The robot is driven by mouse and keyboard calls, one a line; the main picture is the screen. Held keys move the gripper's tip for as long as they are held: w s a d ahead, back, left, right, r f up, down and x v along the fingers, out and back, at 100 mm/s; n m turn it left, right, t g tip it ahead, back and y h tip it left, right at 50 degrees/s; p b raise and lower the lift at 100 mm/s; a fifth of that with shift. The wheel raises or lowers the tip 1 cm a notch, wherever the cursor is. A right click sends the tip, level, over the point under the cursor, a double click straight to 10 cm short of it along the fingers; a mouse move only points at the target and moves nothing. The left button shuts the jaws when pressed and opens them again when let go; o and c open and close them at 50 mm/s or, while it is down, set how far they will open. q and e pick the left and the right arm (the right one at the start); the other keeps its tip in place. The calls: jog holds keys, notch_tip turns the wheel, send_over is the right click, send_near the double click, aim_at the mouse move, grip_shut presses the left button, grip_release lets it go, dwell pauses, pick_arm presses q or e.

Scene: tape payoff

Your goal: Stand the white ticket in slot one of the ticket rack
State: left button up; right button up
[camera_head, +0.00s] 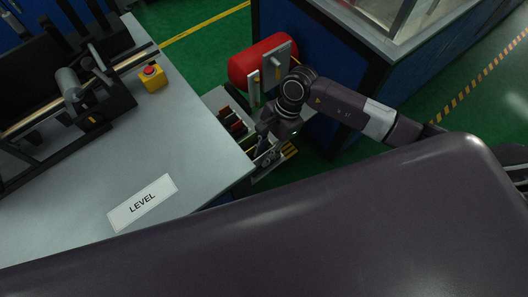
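A white card printed LEVEL (142,204) lies flat on the grey table at the lower left. It is the only white ticket-like thing I can make out. My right gripper (262,152) is low beside the table's right edge, well to the right of the card. Its fingers are small and dark, so their opening is unclear. Just left of and behind it is a small dark holder with reddish parts (232,122). I cannot tell whether this is the ticket rack, and no slot numbers are readable. My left gripper is not in view.
The grey table (200,185) is bare around the card. A yellow box with a red button (151,78) and a black machine (75,90) stand at its back left. A red cylinder (262,60) and a blue cabinet (345,75) stand beyond my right arm.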

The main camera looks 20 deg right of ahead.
jog(key=shift+r, duration=0.1)
jog(key=v, duration=1.2)
dwell(0.4)
